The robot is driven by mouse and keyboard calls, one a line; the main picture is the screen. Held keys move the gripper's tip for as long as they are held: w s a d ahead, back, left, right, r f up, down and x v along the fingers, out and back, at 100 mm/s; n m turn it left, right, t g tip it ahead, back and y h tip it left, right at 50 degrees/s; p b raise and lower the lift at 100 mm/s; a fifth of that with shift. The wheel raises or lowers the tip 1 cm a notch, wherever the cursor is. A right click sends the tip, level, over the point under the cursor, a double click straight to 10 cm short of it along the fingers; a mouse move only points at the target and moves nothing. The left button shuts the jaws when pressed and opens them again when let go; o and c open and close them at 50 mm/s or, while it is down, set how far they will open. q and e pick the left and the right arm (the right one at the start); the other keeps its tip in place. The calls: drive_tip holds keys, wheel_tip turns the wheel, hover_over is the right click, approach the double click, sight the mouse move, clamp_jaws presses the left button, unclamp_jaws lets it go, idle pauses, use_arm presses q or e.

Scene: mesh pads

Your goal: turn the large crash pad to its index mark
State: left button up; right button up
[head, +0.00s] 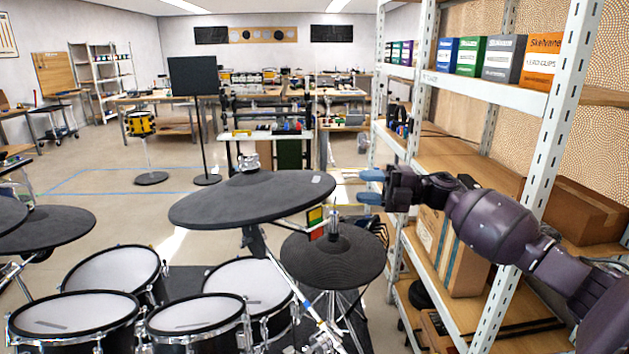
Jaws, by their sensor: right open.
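The large crash pad (235,205) is a wide black disc in the middle of the head view, tilted on its stand. A metal fitting (250,163) sits at its top centre, and a small light marking shows near its right edge. I cannot make out an index mark for certain. My right gripper (370,187) is just right of the pad's right edge, with its blue fingers parted and pointing left toward the rim. It is open and empty, with a small gap to the pad in the picture. My left gripper is not in view.
A smaller black cymbal pad (333,262) stands below and right of the crash pad. Several white mesh drum pads (198,315) are at the lower left, with another black pad (50,233) beyond. A white shelf unit (548,150) with boxes stands close by my right arm.

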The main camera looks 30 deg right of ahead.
sight(335, 185)
drive_tip(key=x, duration=1)
drive_tip(key=shift+s+r+p, duration=0.1)
drive_tip(key=shift+s+p, duration=0.05)
drive_tip(key=shift+p, duration=0.25)
clamp_jaws()
drive_tip(key=shift+a, duration=0.1)
